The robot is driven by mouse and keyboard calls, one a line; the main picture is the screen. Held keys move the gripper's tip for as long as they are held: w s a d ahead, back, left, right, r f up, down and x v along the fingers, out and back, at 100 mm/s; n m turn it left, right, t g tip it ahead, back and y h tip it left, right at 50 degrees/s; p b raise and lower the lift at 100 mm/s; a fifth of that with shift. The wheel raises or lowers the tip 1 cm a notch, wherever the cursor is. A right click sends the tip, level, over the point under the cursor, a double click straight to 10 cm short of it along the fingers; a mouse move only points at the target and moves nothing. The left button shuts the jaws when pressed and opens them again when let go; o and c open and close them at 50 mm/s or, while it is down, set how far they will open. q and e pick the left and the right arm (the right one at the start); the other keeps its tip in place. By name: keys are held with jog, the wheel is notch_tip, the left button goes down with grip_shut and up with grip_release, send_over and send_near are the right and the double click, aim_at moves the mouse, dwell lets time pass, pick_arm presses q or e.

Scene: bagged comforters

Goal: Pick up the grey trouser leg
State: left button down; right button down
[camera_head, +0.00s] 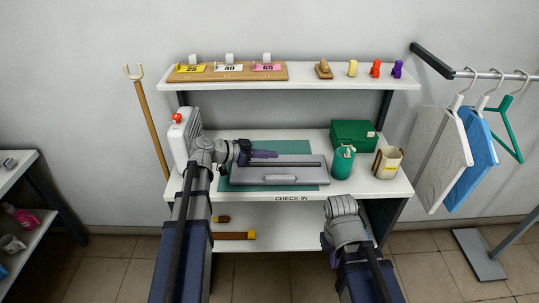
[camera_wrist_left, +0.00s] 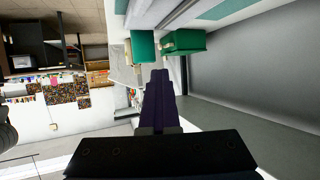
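I cannot make out a clear trouser leg. A flat grey piece (camera_head: 278,176) with a small light handle-like part lies on the green mat (camera_head: 295,147) on the table; whether it is cloth or a lid I cannot tell. My left gripper (camera_head: 264,154) is above the mat, at the far edge of the grey piece, pointing right. Its purple fingers are together with nothing seen between them, also in the left wrist view (camera_wrist_left: 159,98). My right arm hangs before the table's front right; only a bit of purple shows at its gripper (camera_head: 331,259), and the fingertips are hidden.
A green box (camera_head: 353,134), a green cup (camera_head: 342,162) and a cream container (camera_head: 387,162) stand at the table's right. A white machine (camera_head: 184,138) with a red knob stands at its left. A shelf (camera_head: 330,80) spans above. Bagged items (camera_head: 440,160) hang on a rail at right.

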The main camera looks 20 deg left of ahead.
pick_arm(q)
jog(key=shift+c, duration=1.6)
grip_release()
jog(key=shift+a, duration=0.1)
